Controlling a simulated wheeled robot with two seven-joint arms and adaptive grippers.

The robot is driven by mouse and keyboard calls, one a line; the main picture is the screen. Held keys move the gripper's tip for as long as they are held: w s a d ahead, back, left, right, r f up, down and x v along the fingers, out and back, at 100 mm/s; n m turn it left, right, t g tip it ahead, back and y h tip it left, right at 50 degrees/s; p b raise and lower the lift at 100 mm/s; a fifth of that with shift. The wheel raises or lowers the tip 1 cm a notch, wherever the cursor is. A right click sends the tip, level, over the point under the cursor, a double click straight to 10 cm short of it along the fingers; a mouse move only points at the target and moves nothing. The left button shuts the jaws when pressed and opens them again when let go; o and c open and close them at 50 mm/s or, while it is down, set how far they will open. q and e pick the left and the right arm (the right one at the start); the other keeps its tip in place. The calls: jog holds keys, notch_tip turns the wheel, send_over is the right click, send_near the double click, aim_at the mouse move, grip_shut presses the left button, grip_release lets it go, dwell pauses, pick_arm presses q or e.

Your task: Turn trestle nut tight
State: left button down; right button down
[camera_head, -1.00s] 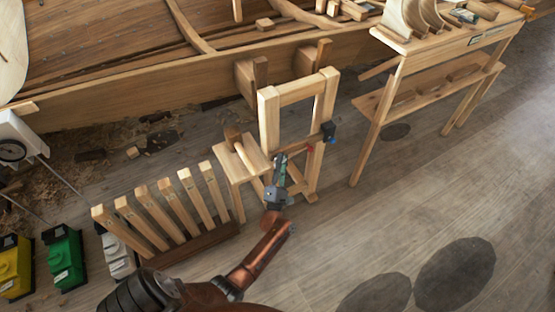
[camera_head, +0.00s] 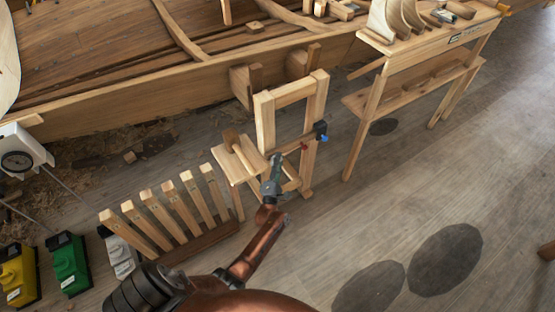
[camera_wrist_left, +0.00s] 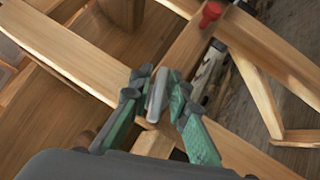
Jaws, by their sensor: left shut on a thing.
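The wooden trestle (camera_head: 265,120) stands upright beside the hull, with two posts and crosspieces. My left gripper (camera_head: 275,165) is at its near side, low by the crossbar. In the left wrist view its green fingers (camera_wrist_left: 157,105) are shut on a small grey metal piece, which looks like the trestle nut (camera_wrist_left: 157,92). The fingers hide part of it and its thread. The trestle's wooden bars also show there (camera_wrist_left: 75,55), around the fingers. A red knob (camera_wrist_left: 209,14) is on a bar beyond.
A mallet (camera_head: 233,141) lies on a small stool left of the trestle. A slatted rack (camera_head: 160,218) stands at left, a workbench (camera_head: 366,120) at right. Floor at lower right is open.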

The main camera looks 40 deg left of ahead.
pick_arm(q)
jog(key=shift+s+a+f, duration=0.3)
jog(key=shift+f, duration=0.15)
jog(key=c, duration=2.1)
grip_release()
jog(key=shift+o, duration=0.3)
jog(key=shift+r, duration=0.15)
jog(key=shift+w+d+r, duration=0.15)
jog(key=shift+w, duration=0.05)
jog(key=v, duration=1.2)
